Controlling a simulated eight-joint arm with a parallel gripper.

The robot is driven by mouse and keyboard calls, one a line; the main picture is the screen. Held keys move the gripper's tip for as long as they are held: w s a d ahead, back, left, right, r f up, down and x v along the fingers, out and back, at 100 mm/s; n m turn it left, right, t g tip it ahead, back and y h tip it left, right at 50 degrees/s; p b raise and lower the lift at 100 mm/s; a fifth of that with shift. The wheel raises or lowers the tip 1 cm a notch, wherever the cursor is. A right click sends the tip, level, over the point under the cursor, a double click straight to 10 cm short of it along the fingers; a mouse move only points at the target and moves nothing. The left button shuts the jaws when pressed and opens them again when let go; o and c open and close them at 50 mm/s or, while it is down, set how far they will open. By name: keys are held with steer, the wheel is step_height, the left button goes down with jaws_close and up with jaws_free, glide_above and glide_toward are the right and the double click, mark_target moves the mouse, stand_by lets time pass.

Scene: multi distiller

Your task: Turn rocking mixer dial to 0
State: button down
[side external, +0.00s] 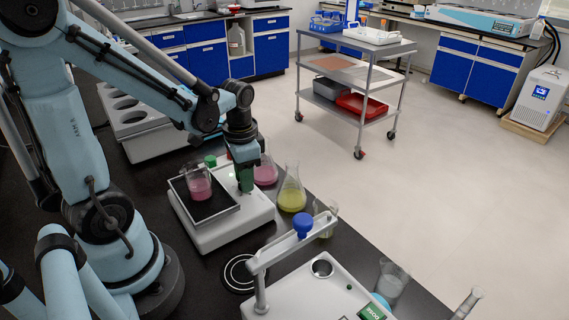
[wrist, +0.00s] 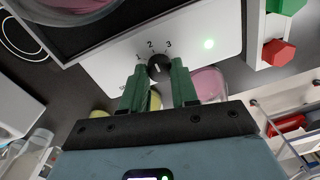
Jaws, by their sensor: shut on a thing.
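The rocking mixer (side external: 213,237) is a white box with a black tray (side external: 218,207) on top, which holds a beaker (side external: 199,184) of pink liquid. My gripper (side external: 246,186) points down at the mixer's right side in the side external view. In the wrist view its green fingers (wrist: 158,68) sit on both sides of the small black dial (wrist: 158,66) and are shut on it. The numbers 1, 2 and 3 show around the dial; I see no 0. I cannot tell which mark the dial points to. A green light (wrist: 209,44) glows beside it.
Flasks of pink (side external: 265,173) and yellow (side external: 292,192) liquid stand close behind and right of my gripper. A white rack with round holes (side external: 133,122) is at the back left.

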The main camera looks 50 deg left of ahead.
steer(key=shift+n, duration=0.3)
steer(key=n, duration=0.3)
steer(key=shift+n, duration=0.3)
steer(key=n, duration=0.4)
steer(key=shift+a+g, duration=0.1)
steer(key=shift+g, duration=0.2)
steer(key=n, duration=0.5)
steer(key=shift+a+n, duration=0.1)
steer(key=shift+n, duration=2.2)
steer(key=shift+h, duration=0.3)
steer(key=c, duration=0.9)
jaws_free()
steer(key=shift+o, duration=0.2)
